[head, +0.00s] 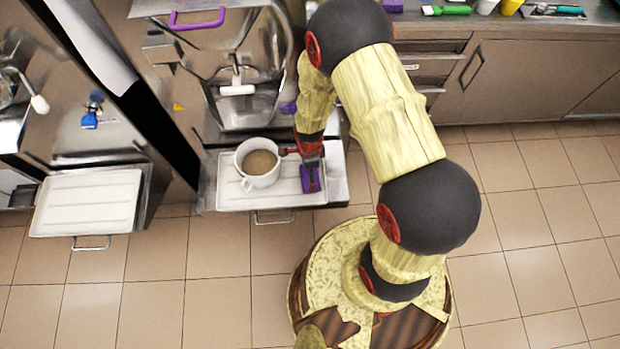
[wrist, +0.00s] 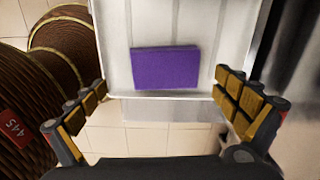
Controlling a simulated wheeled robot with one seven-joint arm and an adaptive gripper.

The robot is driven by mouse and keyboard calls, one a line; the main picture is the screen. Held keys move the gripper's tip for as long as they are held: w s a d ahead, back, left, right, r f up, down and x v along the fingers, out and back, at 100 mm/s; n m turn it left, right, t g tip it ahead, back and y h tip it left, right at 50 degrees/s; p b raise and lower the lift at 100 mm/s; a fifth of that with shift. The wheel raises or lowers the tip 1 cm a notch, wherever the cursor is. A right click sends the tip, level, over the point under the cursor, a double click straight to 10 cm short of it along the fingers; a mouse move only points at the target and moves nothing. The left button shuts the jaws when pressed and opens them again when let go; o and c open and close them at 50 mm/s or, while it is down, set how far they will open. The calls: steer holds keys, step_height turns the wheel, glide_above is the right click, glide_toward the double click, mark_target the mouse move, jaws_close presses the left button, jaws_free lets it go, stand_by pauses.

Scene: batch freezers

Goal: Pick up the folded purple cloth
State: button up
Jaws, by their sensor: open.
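The folded purple cloth (wrist: 165,68) is a flat rectangle lying on the white ribbed tray (wrist: 117,60), near the tray's edge. In the head view the cloth (head: 311,178) shows as a small purple patch at the tray's right end, partly hidden by my gripper (head: 305,150). In the wrist view my gripper (wrist: 163,100) is open and empty. Its two fingers stand wide apart to the left and right, with the cloth between and ahead of them. I cannot tell the exact height gap to the cloth.
A white cup (head: 261,176) of brown liquid stands on the tray left of my gripper. A steel batch freezer (head: 245,85) with a purple handle (head: 197,18) rises behind. A second machine's tray (head: 88,203) is at left. Counters line the back right; tiled floor is open in front.

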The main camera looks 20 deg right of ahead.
mark_target(304, 173)
steer(key=f, duration=0.1)
steer(key=f+b, duration=0.1)
steer(key=f, duration=0.1)
steer(key=f+b, duration=0.1)
steer(key=f, duration=0.1)
steer(key=shift+w+d, duration=0.2)
steer(key=shift+w, duration=0.05)
steer(key=c, duration=1.1)
steer(key=shift+r, duration=0.1)
